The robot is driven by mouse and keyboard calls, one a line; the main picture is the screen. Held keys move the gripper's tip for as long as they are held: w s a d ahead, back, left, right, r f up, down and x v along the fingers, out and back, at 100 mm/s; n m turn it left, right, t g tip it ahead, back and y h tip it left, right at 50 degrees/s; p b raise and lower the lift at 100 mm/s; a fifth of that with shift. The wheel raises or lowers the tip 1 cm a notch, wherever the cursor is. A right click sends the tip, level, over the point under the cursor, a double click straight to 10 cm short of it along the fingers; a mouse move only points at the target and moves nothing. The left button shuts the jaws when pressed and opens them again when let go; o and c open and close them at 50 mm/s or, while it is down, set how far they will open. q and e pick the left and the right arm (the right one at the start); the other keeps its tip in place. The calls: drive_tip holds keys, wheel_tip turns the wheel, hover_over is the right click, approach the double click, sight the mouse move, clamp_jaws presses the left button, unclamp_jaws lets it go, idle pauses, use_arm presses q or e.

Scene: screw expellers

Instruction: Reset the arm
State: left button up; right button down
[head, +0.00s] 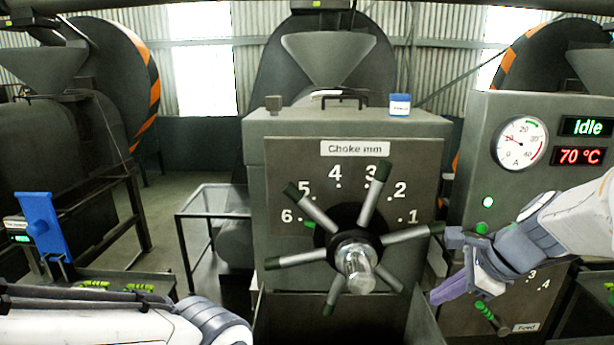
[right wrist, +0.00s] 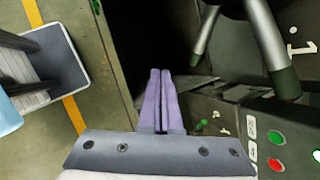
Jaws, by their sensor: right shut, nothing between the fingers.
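My right gripper (head: 436,297) is at the right of the choke handwheel, pointing down-left, with its purple fingers together and empty. In the right wrist view its two fingers (right wrist: 161,95) lie side by side, apart from the wheel spokes (right wrist: 272,50) at upper right. The choke handwheel (head: 352,230) has several grey spokes with dark green tips around a shiny hub. It stands before a panel labelled "Choke mm" with numbers 1 to 6. A green mark shows near the 6. My left arm (head: 210,322) enters at lower left; its gripper is out of frame.
The right cabinet (head: 480,160) carries a round ampere gauge (head: 521,142) and displays reading "Idle" and "70 °C". A glass-topped table (head: 214,200) stands left of the choke cabinet. A grey bin (right wrist: 58,70) stands on the floor by a yellow line.

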drive_tip(key=s+a+f+n+g+b, duration=0.1)
drive_tip(key=s+a+f+n+g, duration=0.2)
drive_tip(key=a+n, duration=0.55)
drive_tip(key=s+a+f+n+g+b, duration=0.1)
drive_tip(key=s+a+f+n, duration=0.2)
drive_tip(key=s+a+n, duration=0.35)
drive_tip(key=s+a+f+n+h, duration=0.1)
drive_tip(key=s+a+f+n, duration=0.1)
drive_tip(key=s+a+n, duration=0.2)
drive_tip(key=s+a+f+n+g+h+b, duration=0.1)
drive_tip(key=s+a+f+n, duration=0.2)
drive_tip(key=n, duration=0.8)
drive_tip(key=shift+s+a, duration=0.35)
drive_tip(key=shift+s, duration=0.75)
